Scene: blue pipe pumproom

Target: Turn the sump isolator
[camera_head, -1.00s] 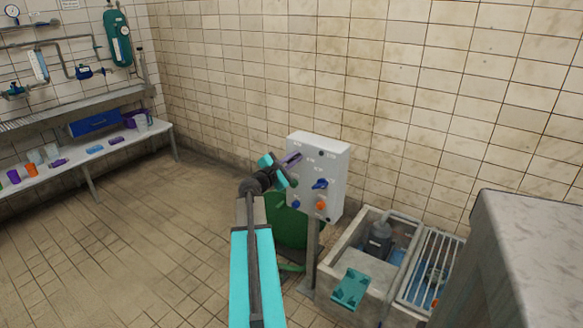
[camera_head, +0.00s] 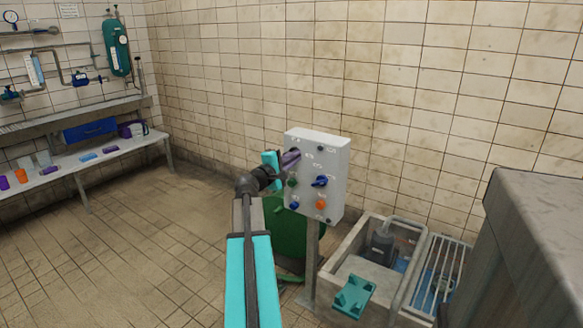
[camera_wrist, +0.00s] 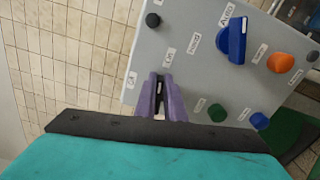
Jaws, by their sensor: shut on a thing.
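The sump isolator appears to be the dark handle (camera_wrist: 159,92) at one corner of the grey control panel (camera_head: 328,172). In the wrist view it shows as a thin dark piece between my purple fingers. My gripper (camera_head: 293,158) is at the panel's upper left in the head view, its fingers shut on that handle; the fingers also show in the wrist view (camera_wrist: 160,100). The fingers hide most of the handle, so its exact angle cannot be told. Small white labels sit beside it.
The panel also carries a blue selector (camera_wrist: 236,40), an orange button (camera_wrist: 281,62), a green button (camera_wrist: 217,112), a small blue button (camera_wrist: 260,121) and a black knob (camera_wrist: 153,20). A concrete sump (camera_head: 338,268) stands below right. A grey block (camera_head: 535,240) stands at right.

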